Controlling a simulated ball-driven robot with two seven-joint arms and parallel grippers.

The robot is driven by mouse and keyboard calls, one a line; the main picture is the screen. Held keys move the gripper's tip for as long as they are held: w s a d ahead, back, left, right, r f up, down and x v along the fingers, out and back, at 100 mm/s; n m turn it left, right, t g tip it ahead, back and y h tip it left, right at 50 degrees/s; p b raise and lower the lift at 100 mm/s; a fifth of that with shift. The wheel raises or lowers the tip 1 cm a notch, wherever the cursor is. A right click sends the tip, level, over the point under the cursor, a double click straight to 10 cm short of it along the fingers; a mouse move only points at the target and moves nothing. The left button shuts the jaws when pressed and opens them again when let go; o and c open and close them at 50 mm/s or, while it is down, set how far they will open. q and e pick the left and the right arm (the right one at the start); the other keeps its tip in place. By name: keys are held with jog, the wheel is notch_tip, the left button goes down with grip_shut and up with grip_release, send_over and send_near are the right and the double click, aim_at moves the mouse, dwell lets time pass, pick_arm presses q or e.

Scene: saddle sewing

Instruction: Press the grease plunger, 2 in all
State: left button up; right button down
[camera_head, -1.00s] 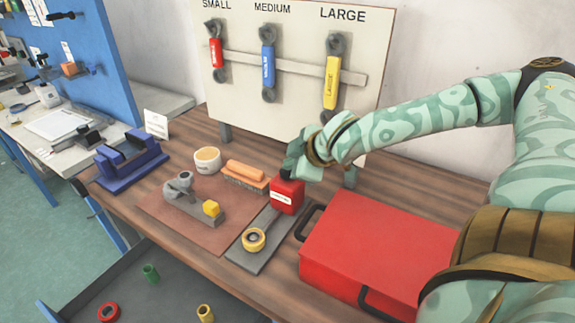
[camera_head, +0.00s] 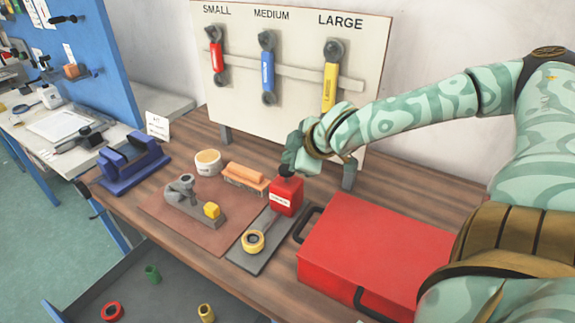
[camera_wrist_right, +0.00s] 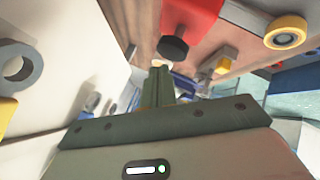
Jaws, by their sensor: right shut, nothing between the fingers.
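The grease plunger is a red block-shaped dispenser (camera_head: 286,197) with a white label and a black knob (camera_head: 285,171) on top. It stands upright at the back end of a grey plate. My right gripper (camera_head: 288,160) is shut and empty, just above the knob in the head view. In the right wrist view, the shut fingers (camera_wrist_right: 158,85) are close to the black knob (camera_wrist_right: 173,49), with the red body (camera_wrist_right: 190,16) beyond it. A small gap shows there, but I cannot tell whether they touch in the head view. My left gripper is out of view.
A red case (camera_head: 365,250) with dark handles stands right of the dispenser. A yellow roll (camera_head: 253,241) lies on the plate's front. A grey fixture (camera_head: 185,190), a cream tub (camera_head: 208,162) and an orange-topped brush (camera_head: 246,174) are left. The wrench board (camera_head: 300,110) stands behind.

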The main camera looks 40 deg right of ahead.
jog(key=shift+r, duration=0.1)
jog(key=shift+r+p, duration=1.7)
jog(key=shift+r, duration=0.8)
jog(key=shift+f, duration=0.1)
dwell(0.7)
